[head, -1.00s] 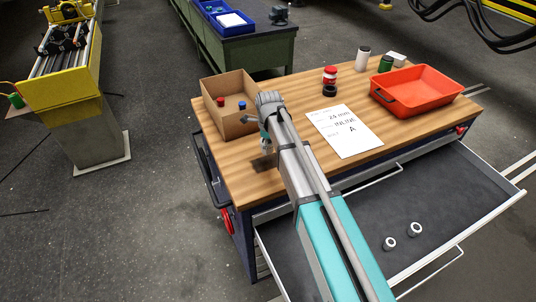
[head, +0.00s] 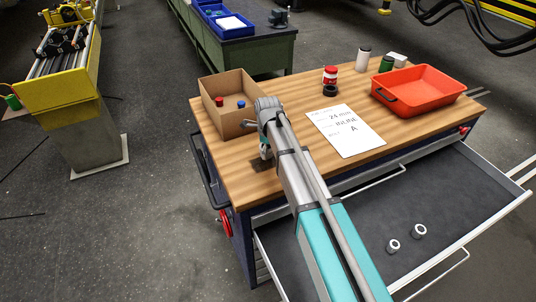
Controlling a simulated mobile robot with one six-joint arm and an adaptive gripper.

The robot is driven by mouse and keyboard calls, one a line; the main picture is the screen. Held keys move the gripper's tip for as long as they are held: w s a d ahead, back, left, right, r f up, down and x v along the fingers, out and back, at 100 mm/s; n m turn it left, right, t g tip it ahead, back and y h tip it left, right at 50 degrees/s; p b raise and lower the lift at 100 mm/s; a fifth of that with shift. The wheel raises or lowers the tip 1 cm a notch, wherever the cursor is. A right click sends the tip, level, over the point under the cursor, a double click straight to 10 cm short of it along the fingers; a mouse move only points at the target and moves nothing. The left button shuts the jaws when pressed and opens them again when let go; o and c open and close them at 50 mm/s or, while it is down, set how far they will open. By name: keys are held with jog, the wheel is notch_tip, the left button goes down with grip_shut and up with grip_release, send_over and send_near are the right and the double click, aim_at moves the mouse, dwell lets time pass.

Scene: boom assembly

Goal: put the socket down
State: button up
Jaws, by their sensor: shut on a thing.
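My gripper (head: 265,152) is low over the left part of the wooden workbench (head: 222,172), just in front of the cardboard box. It is small in the head view and partly hidden by my own arm. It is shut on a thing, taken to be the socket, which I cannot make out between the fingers. A dark flat patch (head: 260,165) lies on the bench right by the fingertips. I cannot tell whether the held thing touches it. Two silver sockets (head: 393,246) (head: 419,231) stand in the open drawer (head: 350,240).
The cardboard box (head: 225,120) holds a red and a blue item. A paper sheet (head: 345,132) lies mid-bench.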

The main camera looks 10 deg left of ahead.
aim_at(268, 146)
jog(key=shift+f, duration=0.25)
jog(key=o, duration=1.2)
jog(key=shift+r, duration=0.1)
jog(key=shift+r, duration=0.15)
notch_tip(268, 146, up, 12)
jog(key=p, duration=1.2)
dwell(0.5)
